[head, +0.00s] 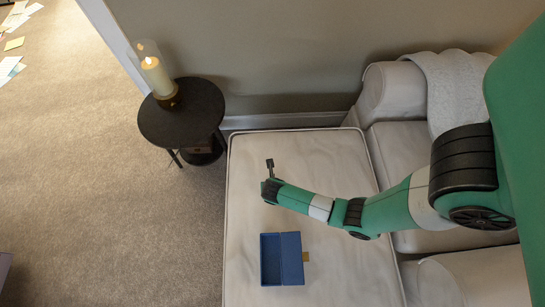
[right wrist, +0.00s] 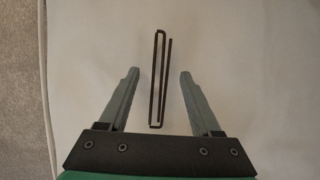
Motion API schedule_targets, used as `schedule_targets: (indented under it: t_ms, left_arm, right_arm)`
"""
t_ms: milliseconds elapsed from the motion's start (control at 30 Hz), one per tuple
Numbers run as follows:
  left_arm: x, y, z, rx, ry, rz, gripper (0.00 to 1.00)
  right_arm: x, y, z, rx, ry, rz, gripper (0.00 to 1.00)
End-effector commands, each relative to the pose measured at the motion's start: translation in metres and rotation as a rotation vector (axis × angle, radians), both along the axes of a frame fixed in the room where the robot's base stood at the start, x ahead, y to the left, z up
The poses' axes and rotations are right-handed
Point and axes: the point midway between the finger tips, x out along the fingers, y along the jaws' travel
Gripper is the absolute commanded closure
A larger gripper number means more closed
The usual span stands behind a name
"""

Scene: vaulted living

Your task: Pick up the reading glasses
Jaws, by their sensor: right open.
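The reading glasses (right wrist: 154,82) show in the right wrist view as a thin, dark, folded frame lying lengthwise on the pale cushioned surface. My right gripper (right wrist: 160,72) is open, its two grey fingers on either side of the glasses with clear gaps. I cannot tell how high the fingers are above the surface. In the head view my right arm reaches in from the right, and its gripper end is over the pale cushion (head: 245,225). The glasses cannot be made out clearly there. My left gripper is not in view.
An open blue box (head: 271,259) lies on the cushion, nearer than my gripper. A round dark side table (head: 200,120) with a lit candle (head: 156,75) stands beyond the cushion's far left corner. A sofa (head: 395,140) is at the right. Carpet lies left of the cushion.

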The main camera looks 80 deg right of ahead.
Motion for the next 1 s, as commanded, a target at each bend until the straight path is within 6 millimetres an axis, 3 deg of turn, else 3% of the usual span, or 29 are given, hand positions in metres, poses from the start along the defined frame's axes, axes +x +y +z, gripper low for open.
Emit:
schedule_targets:
  t_ms: [67,400,767,1000]
  left_arm:
    - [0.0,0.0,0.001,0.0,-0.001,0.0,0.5]
    - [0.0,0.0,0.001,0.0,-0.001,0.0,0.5]
    - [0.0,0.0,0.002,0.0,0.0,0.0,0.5]
    - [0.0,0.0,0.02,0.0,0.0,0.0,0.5]
  right_arm:
    - [0.0,0.0,0.001,0.0,0.0,0.0,0.4]
    - [0.0,0.0,0.001,0.0,0.0,0.0,1.0]
    - [0.0,0.0,0.002,0.0,0.0,0.0,1.0]
    - [0.001,0.0,0.026,-0.001,-0.003,0.0,1.0]
